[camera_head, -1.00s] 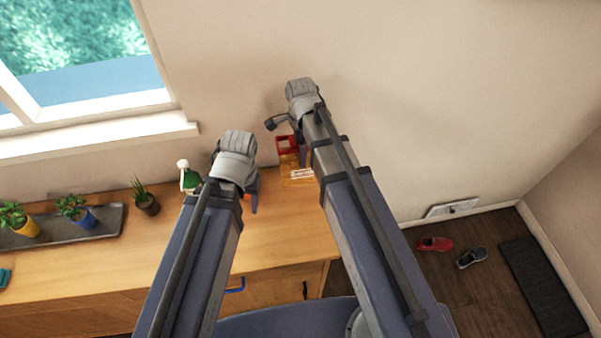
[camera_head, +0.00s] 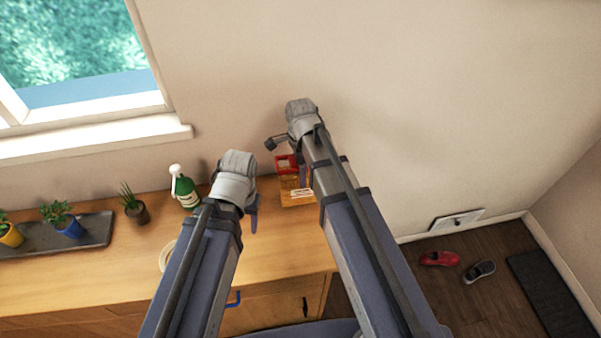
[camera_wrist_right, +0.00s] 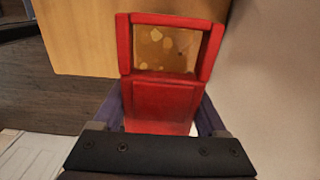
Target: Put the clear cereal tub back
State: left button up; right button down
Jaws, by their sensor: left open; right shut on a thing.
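The clear cereal tub (camera_head: 288,180) has a red lid and yellowish contents. In the head view it is at the right end of the wooden counter near the wall, partly hidden by my right arm. In the right wrist view the tub (camera_wrist_right: 165,50) shows its red lid toward me. My right gripper (camera_wrist_right: 163,115) is shut on the tub, with a finger on each side. Whether the tub touches the counter cannot be told. My left gripper (camera_head: 253,212) is open and empty over the counter, left of the tub; its fingers are mostly hidden by its wrist.
A green bottle with a white top (camera_head: 185,190) stands left of my left gripper. A small potted plant (camera_head: 134,205) and a grey tray (camera_head: 95,230) with potted plants are farther left. A pale round object (camera_head: 166,257) is partly behind my left arm. The wall (camera_head: 400,130) is close behind.

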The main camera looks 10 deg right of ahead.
jog(key=shift+f, duration=0.2)
grip_release()
jog(key=shift+r, duration=0.1)
jog(key=shift+r, duration=0.1)
notch_tip(320, 180, up, 12)
jog(key=p, duration=1.2)
jog(key=shift+r, duration=0.1)
